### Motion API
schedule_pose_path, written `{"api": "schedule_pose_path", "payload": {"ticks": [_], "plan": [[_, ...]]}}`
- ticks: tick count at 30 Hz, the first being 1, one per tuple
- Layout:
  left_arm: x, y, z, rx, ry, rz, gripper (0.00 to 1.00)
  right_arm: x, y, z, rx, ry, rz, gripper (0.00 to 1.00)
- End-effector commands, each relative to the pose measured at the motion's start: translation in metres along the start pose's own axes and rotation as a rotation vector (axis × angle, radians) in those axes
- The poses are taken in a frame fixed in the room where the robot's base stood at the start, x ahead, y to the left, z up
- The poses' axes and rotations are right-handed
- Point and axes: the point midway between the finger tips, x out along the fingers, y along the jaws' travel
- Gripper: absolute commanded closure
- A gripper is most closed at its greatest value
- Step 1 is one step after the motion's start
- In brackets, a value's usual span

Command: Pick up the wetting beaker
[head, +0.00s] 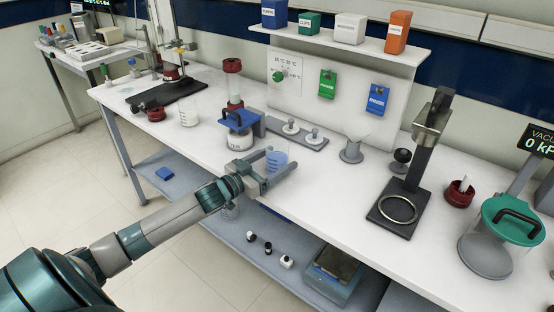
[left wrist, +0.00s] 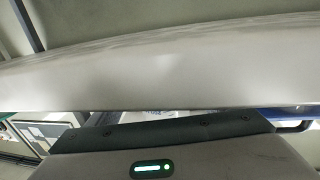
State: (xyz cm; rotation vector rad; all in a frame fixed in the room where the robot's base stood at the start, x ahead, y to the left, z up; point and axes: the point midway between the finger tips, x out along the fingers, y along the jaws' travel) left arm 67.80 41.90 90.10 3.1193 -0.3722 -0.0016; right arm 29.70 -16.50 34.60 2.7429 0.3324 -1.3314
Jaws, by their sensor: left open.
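A small clear beaker with blue in it (head: 277,161) stands near the front edge of the white bench; I take it for the wetting beaker, though no label is readable. My left gripper (head: 280,159) reaches in from the left with its jaws open, one finger on each side of this beaker. I cannot tell whether a finger touches it. The gripper hides part of the beaker's lower side. The left wrist view shows mostly pale grey, close surfaces and no clear beaker. My right gripper is not in view.
Another clear beaker with pale contents (head: 188,118) stands further left. Behind the gripper are a blue-topped vessel (head: 238,130) and a grey strip with knobs (head: 297,133). A black stand with a ring (head: 398,208) and a green-lidded jar (head: 487,240) stand right. Bench between is clear.

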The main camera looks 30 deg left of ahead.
Motion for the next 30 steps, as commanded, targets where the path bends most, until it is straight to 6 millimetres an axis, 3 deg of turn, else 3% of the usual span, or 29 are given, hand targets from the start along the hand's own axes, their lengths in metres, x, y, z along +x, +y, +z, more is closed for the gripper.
{"api": "schedule_pose_path", "payload": {"ticks": [9, 11, 15, 16, 30], "plan": [[0.0, 0.0, 0.0, 0.0, 0.0, 0.0, 0.25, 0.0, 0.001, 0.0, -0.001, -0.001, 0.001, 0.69], [0.0, 0.0, 0.0, 0.0, 0.0, 0.0, 0.37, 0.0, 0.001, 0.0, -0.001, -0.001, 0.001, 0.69], [0.0, 0.0, 0.0, 0.0, 0.0, 0.0, 0.71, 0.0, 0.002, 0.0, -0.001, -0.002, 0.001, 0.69], [0.0, 0.0, 0.0, 0.0, 0.0, 0.0, 0.74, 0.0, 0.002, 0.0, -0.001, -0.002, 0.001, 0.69], [0.0, -0.001, -0.011, 0.003, 0.003, 0.001, 0.74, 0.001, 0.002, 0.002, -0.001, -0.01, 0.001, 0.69]]}}
